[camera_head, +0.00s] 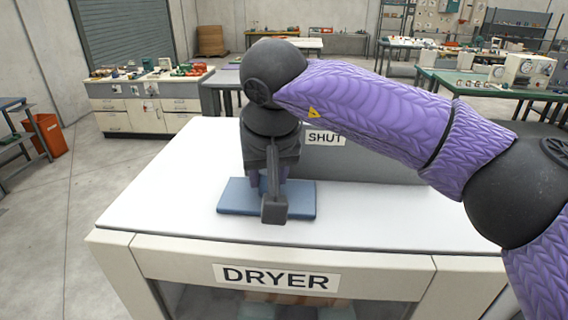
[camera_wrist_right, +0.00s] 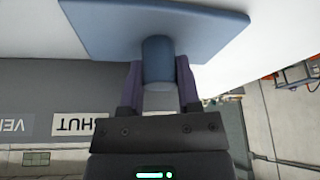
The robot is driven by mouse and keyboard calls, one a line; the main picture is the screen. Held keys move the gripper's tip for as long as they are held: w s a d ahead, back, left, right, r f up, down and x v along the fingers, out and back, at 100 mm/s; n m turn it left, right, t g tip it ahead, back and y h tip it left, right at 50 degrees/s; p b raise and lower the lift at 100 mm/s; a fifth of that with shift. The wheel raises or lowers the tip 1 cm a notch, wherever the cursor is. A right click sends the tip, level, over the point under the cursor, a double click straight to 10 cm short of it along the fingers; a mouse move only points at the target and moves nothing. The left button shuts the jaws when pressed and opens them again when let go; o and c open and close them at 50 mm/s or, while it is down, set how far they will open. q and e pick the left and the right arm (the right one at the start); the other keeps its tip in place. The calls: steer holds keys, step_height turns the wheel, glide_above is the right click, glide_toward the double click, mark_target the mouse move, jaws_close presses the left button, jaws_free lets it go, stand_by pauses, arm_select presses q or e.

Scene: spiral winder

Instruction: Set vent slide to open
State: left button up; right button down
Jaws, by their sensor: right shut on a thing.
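The vent slide is a flat blue plate (camera_head: 300,200) on the white top of the dryer (camera_head: 150,205). It also shows in the wrist view (camera_wrist_right: 100,25), with a short blue knob (camera_wrist_right: 157,62) standing on it. My right gripper (camera_head: 268,184) points down over the plate. In the wrist view its two purple fingers (camera_wrist_right: 158,78) are on either side of the knob, shut on it. A "SHUT" label (camera_head: 324,138) is on the grey panel behind, right of the gripper. My left gripper is not in view.
The grey panel (camera_head: 375,165) rises behind the slide. In the wrist view it bears a partly cut-off label starting "VEN" (camera_wrist_right: 15,125), beside "SHUT". The dryer top is bare on both sides of the plate. Workbenches (camera_head: 150,100) stand well behind.

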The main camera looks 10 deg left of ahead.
steer(key=shift+r, duration=0.1)
steer(key=c, duration=0.7)
jaws_free()
steer(key=shift+a, duration=0.1)
steer(key=o, duration=0.4)
steer(key=shift+a, duration=0.2)
steer(key=shift+d, duration=0.15)
steer(key=b+v, duration=0.1)
steer(key=v, duration=0.8)
steer(key=shift+s+r, duration=0.2)
steer(key=shift+r, duration=0.15)
steer(key=shift+r, duration=0.15)
